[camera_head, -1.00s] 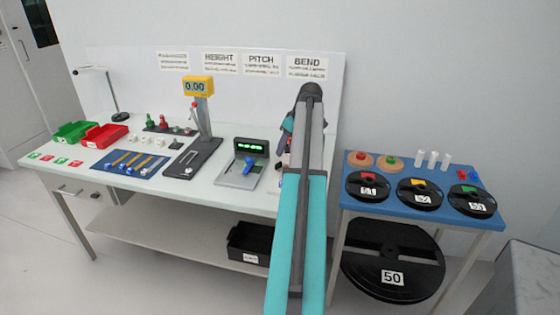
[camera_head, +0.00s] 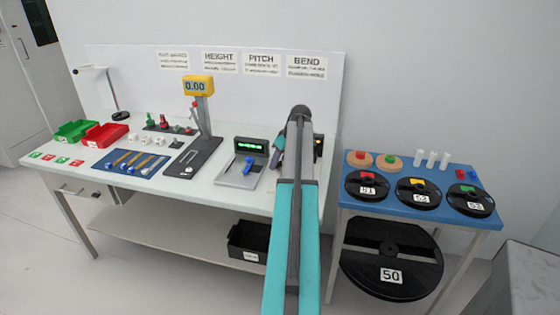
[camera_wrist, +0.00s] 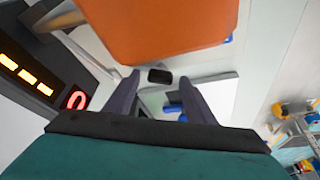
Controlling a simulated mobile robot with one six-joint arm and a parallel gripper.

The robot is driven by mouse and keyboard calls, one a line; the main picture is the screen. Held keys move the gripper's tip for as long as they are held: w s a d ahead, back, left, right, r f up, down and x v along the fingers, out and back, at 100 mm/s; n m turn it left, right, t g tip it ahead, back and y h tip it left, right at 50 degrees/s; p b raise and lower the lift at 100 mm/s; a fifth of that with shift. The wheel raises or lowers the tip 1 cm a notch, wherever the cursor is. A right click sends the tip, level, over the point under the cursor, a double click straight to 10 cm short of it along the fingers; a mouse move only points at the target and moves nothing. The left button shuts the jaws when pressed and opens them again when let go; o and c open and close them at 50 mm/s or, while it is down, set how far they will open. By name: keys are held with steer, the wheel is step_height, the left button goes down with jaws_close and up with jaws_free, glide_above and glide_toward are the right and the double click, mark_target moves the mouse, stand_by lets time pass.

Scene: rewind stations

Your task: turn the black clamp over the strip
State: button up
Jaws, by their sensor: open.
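In the wrist view the two dark fingers of my gripper (camera_wrist: 160,92) stand apart with a gap between them. A small black block (camera_wrist: 160,76) shows in this gap near the fingertips. It may be the black clamp; I cannot tell whether the fingers touch it or how it is turned. I cannot make out the strip. A large orange part (camera_wrist: 160,28) fills the top of the wrist view close to the camera. In the head view my arm covers the bend station, and one dark finger shows left of it.
A black display box (camera_head: 318,146) stands right of my arm; its lit orange bars (camera_wrist: 28,72) and a red ring (camera_wrist: 76,97) show in the wrist view. Left is a gauge with a blue lever (camera_head: 249,165). A blue side table (camera_head: 392,207) with black reels stands right.

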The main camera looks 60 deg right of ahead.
steer(key=shift+c, duration=0.3)
steer(key=c, duration=1)
steer(key=shift+m, duration=0.5)
steer(key=m+h, duration=0.1)
steer(key=m, duration=0.1)
steer(key=m+g+h, duration=0.1)
steer(key=m, duration=0.1)
steer(key=shift+a+m, duration=0.2)
steer(key=shift+m, duration=0.1)
steer(key=m, duration=0.2)
steer(key=m+g+h, duration=0.1)
steer(key=m, duration=0.3)
steer(key=shift+w+m+g+h, duration=0.25)
steer(key=shift+m+g+h, duration=0.05)
steer(key=shift+g+h, duration=0.1)
steer(key=shift+a, duration=0.1)
steer(key=o, duration=1.1)
steer(key=shift+c, duration=0.2)
